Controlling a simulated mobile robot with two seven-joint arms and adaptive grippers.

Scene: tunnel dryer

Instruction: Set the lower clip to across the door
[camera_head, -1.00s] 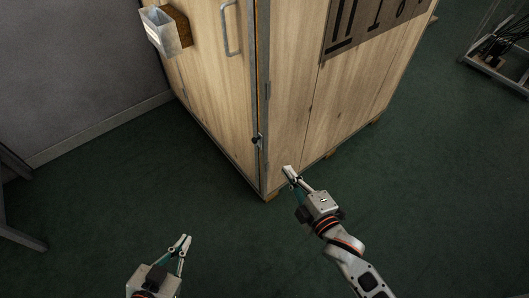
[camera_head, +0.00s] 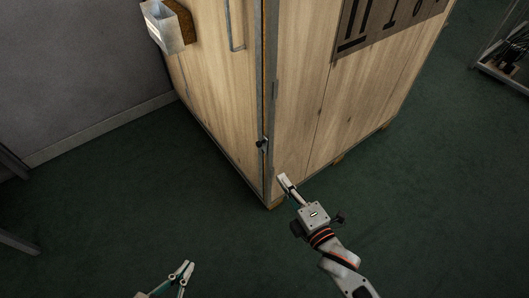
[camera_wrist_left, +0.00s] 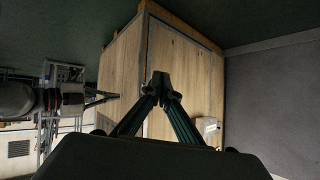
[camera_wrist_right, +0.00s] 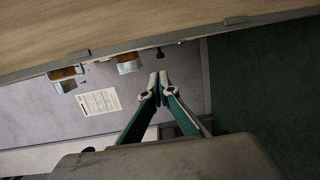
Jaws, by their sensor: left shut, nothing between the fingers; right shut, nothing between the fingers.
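The lower clip (camera_head: 262,143) is a small dark fitting on the metal-edged corner of the wooden dryer, low on the door edge in the head view. In the right wrist view a small dark knob (camera_wrist_right: 160,54) stands out from the wooden edge. The door (camera_head: 215,95) is the wooden face left of that corner. My right gripper (camera_head: 283,180) is shut and empty, beside the right-hand face, a little below and right of the clip. My left gripper (camera_head: 187,268) is shut and empty, low over the floor and well apart from the dryer.
A door handle (camera_head: 235,25) sits high on the door. A metal box (camera_head: 163,27) sticks out at the upper left. A metal rack (camera_head: 508,62) stands at the far right. The green floor (camera_head: 130,190) in front is clear. A grey wall (camera_head: 70,65) is on the left.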

